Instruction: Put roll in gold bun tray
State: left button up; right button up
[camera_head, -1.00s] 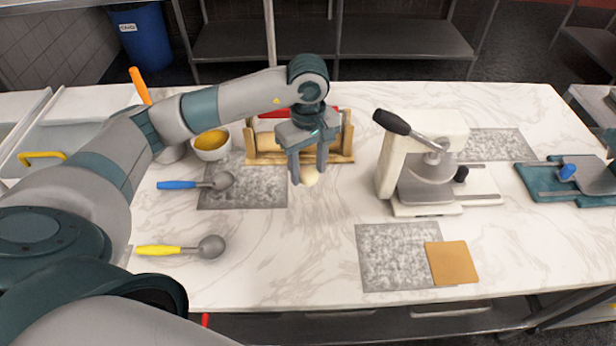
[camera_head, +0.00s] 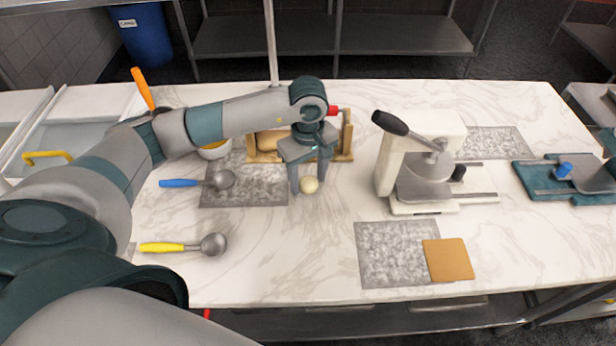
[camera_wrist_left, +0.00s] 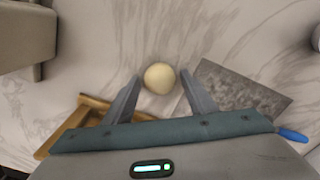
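A small, pale round roll (camera_head: 309,185) is at the fingertips of my left gripper (camera_head: 307,184), low over the marble counter. In the left wrist view the roll (camera_wrist_left: 160,78) lies between the two fingertips of the left gripper (camera_wrist_left: 160,80), with a narrow gap on each side. The fingers are apart and I see no firm hold. Whether the roll touches the counter is hard to tell. A flat tan-gold square (camera_head: 449,260) lies at the front right. My right gripper is out of view.
A wooden frame (camera_head: 345,150) with a red-handled item stands behind the gripper. A white press (camera_head: 425,165) stands right of it.

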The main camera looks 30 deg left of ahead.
aim_at(308, 177)
pick_arm(q)
jog(key=shift+o, duration=0.9)
jog(key=shift+r, duration=0.1)
jog(key=shift+r, duration=0.25)
notch_tip(308, 177, up, 12)
jog(key=b, duration=0.4)
jog(key=shift+o, duration=0.4)
